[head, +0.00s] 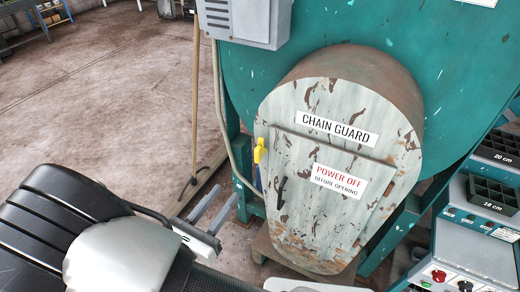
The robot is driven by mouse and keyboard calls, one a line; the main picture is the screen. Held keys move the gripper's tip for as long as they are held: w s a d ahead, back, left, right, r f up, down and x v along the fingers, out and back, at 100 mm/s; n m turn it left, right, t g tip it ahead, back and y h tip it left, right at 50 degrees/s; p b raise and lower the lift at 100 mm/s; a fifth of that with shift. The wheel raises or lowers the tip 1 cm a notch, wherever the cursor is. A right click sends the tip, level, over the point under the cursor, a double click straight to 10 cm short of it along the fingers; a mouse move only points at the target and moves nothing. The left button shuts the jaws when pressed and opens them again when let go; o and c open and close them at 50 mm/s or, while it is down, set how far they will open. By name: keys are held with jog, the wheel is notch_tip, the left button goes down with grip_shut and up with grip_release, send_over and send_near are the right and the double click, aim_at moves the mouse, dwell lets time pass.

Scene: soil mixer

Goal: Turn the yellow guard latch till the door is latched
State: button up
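The yellow guard latch (259,150) sits at the left edge of the chain guard (300,92), beside the upper left corner of the door. The door (325,215) is a worn, pale panel with a "POWER OFF" label and a black handle (281,191). It looks about flush with the guard; whether the latch engages it cannot be told. My gripper (226,194) is below and left of the latch, apart from it. Its two grey fingers are spread with a gap between them, and nothing shows in the gap.
A grey box (240,20) is mounted on the teal drum (330,30) above the guard. A wooden pole (195,90) and a pipe stand left of the guard. A control panel (470,255) and dark trays (492,195) are at right. The floor at left is mostly clear.

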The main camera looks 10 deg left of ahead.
aim_at(256, 154)
jog(key=p+x, duration=0.2)
jog(key=x, duration=1.4)
jog(key=shift+w+d, duration=0.2)
jog(key=shift+w, duration=0.1)
grip_shut()
